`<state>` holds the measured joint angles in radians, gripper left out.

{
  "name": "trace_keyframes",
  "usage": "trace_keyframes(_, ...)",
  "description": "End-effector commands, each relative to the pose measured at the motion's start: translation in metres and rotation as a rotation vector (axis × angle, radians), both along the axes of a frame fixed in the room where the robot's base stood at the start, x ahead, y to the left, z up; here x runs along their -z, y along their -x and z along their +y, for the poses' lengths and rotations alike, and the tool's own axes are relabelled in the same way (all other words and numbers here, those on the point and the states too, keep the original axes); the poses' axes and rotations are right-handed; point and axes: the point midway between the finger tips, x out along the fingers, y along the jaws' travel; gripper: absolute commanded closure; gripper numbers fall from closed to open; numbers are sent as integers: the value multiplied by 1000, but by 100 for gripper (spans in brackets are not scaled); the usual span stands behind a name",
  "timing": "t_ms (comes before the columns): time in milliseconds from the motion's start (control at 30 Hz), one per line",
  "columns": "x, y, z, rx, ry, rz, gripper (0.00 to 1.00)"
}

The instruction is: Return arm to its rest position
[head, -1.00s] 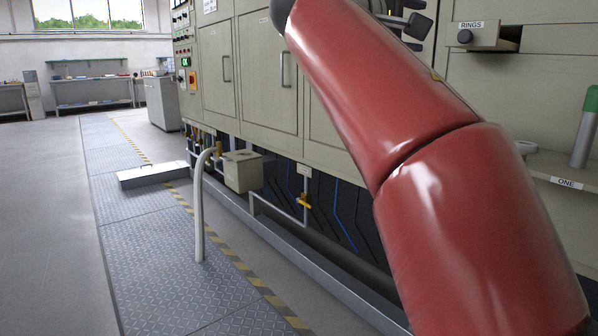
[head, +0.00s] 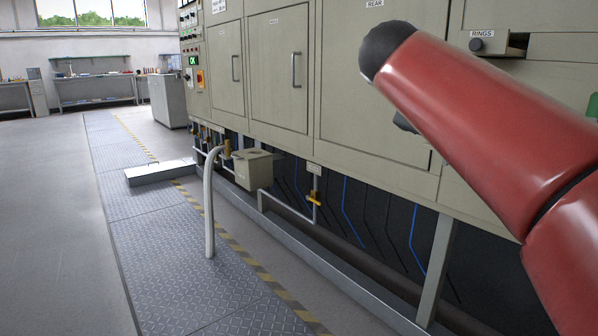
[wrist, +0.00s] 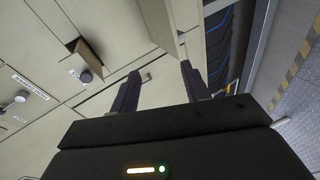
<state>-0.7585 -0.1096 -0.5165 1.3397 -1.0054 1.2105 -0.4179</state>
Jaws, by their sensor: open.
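My gripper (wrist: 160,90) shows in the wrist view with its two dark fingers apart and nothing between them. Beyond the fingers are the beige furnace panels, seen at a steep tilt. In the head view my red arm crosses the right side, in front of the furnace (head: 370,110). The gripper itself is mostly hidden behind the arm there; only a small dark part shows below the arm's dark end.
A drawer marked RINGS (head: 492,44) stands partly open at the upper right. A bent pale pipe (head: 209,205) and a valve box (head: 253,168) stand low by the furnace.

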Motion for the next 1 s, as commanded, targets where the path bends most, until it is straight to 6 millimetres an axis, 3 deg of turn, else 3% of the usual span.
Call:
trace_keyframes(100, 39, 20, -12, -12, -167, 45, 53)
trace_keyframes(233, 98, 64, -7, -11, -421, 91, 53)
trace_keyframes(500, 217, 181, 48, 143, -918, 130, 53)
trace_keyframes(600, 250, 210, 64, 222, -1031, 124, 53)
trace_keyframes(800, 282, 234, 78, 308, -1131, 112, 53)
trace_keyframes(1000, 285, 235, 79, 314, -1138, 113, 53)
